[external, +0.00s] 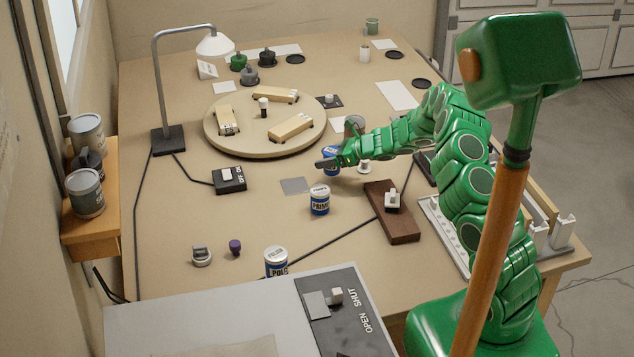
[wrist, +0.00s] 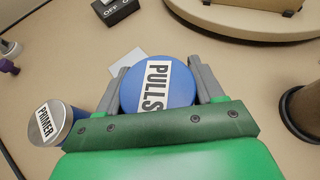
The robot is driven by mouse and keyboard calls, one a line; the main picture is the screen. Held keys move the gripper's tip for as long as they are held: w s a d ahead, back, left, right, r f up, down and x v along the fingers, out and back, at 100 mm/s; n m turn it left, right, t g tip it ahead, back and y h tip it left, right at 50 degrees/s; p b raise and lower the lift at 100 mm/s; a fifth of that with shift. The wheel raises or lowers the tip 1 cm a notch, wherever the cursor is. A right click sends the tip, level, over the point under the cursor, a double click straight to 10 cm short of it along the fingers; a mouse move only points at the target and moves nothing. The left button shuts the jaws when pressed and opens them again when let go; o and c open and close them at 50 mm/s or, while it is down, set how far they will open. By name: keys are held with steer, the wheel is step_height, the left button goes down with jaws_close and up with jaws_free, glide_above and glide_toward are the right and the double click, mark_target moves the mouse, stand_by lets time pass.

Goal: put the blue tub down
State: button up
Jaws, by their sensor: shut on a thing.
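My gripper (external: 330,162) is shut on a blue tub (external: 332,167), at the end of my green arm near the middle of the bench. In the wrist view the tub's round blue lid (wrist: 180,88), with a white label reading PULLS, sits between the two grey fingers. Only the lid shows there; my gripper's body hides the rest. In the external view the fingers partly cover the tub. I cannot tell for sure whether its bottom touches the bench. A grey square (external: 296,186) lies flat on the bench to the left and nearer the camera; it looks pale in the wrist view (wrist: 128,60).
A PRIMER tin (external: 320,200) stands close by. A round turntable (external: 219,146) with several tan blocks is behind. A switch box (external: 229,180) and lamp base (external: 168,139) are to the left, a brown block (external: 391,222) to the right. Another blue-labelled tin (external: 276,261) stands nearer.

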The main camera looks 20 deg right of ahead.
steer(key=shift+w+f, duration=0.2)
steer(key=shift+f, duration=1.55)
steer(key=shift+a+f, duration=0.1)
steer(key=o, duration=1.1)
steer(key=shift+o, duration=0.2)
steer(key=v, duration=1.2)
